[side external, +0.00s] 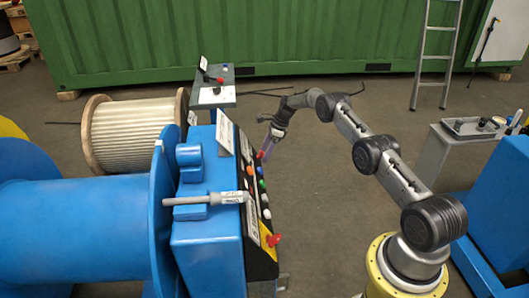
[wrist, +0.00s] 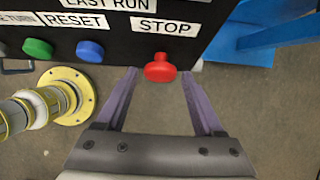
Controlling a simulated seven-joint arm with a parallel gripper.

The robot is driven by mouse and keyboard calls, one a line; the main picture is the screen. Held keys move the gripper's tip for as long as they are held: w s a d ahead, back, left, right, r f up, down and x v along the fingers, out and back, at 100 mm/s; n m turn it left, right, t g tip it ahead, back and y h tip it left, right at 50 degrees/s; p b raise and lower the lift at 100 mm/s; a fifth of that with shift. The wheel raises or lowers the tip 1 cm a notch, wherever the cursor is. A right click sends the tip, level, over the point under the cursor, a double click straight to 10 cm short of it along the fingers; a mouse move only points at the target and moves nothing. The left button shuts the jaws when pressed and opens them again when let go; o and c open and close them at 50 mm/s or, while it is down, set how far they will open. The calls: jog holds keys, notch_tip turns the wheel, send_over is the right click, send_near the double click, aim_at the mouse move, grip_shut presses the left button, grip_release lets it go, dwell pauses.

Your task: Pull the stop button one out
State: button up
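The stop button is a red mushroom knob (wrist: 160,68) beneath a white STOP label (wrist: 164,27) on the black panel in the wrist view. My gripper (wrist: 159,72) is open, with its two purple fingers on either side of the red knob. There is a visible gap between each finger and the knob, and I see no contact. In the side external view my gripper (side external: 266,150) is at the far end of the panel, close to a small red button (side external: 260,155). The exact depth of the fingers around it is hard to tell there.
A blue button (wrist: 90,51) and a green button (wrist: 38,49) sit left of the stop button. A larger red knob (side external: 274,239) is at the panel's near end. The blue console (side external: 205,255) carries the panel. The floor right of it is clear.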

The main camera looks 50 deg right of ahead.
jog(key=shift+o, duration=0.3)
jog(key=shift+r, duration=0.2)
jog(key=v, duration=1.3)
jog(key=shift+r, duration=0.15)
jog(key=shift+s, duration=0.1)
